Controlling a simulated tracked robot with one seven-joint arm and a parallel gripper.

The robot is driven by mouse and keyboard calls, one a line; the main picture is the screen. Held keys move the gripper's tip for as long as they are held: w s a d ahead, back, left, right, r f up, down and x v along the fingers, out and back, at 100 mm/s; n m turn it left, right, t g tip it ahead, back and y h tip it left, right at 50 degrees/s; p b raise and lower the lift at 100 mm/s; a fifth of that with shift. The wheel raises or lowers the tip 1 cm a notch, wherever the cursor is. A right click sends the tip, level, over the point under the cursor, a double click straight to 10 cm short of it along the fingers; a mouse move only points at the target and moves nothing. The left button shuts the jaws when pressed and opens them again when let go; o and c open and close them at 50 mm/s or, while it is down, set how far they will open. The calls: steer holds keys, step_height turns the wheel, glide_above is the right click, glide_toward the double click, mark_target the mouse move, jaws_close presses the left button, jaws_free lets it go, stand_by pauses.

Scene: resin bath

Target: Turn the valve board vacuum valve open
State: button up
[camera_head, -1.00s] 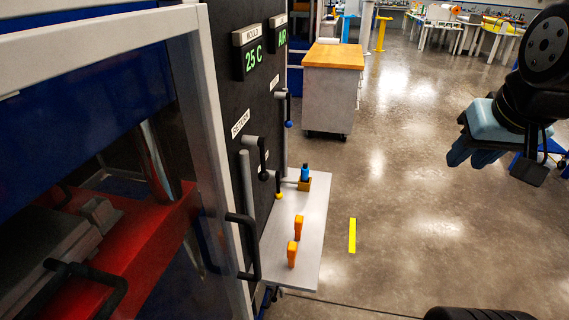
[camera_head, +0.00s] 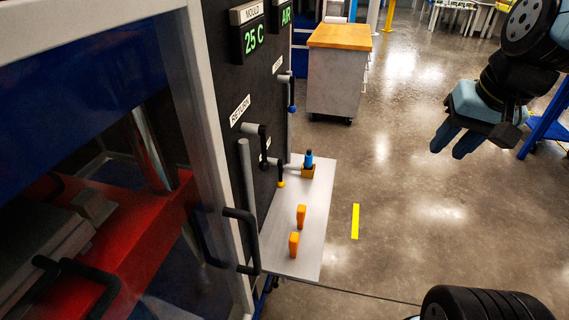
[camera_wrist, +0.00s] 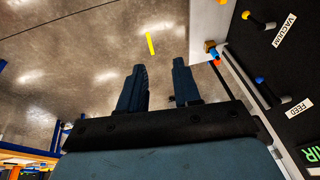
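The vacuum valve on the black valve board (camera_head: 225,60) has a black lever with a yellow tip (camera_head: 281,173); the lever hangs down in the head view. In the wrist view the same lever (camera_wrist: 260,21) lies beside the VACUUM label (camera_wrist: 284,31), at the top right. My gripper (camera_head: 448,151) is in the air well to the right of the board, apart from the valve. Its two blue fingers are spread with nothing between them, as the wrist view also shows (camera_wrist: 159,88).
A blue-tipped lever (camera_head: 291,94) by the FEED label (camera_wrist: 299,107) and a black lever (camera_head: 262,145) are on the same board. A shelf (camera_head: 312,225) below holds orange pieces (camera_head: 301,216) and a blue-topped item (camera_head: 308,163). A wood-topped cabinet (camera_head: 335,80) stands behind; floor between is clear.

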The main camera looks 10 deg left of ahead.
steer(key=w+a+f+m+g+y, duration=0.6)
steer(key=w+a+f+g+y, duration=0.25)
steer(key=a+f, duration=0.5)
steer(key=m+t+y, duration=0.3)
steer(key=m+y, duration=0.5)
steer(key=m, duration=0.2)
glide_toward(280, 180)
steer(key=w+d+r, duration=0.1)
steer(key=d+r, duration=0.2)
steer(key=d, duration=0.1)
steer(key=a, duration=0.4)
steer(key=s+a, duration=0.1)
steer(key=a, duration=0.9)
steer(key=shift+s+f, duration=0.2)
steer(key=shift+s, duration=0.1)
jaws_close()
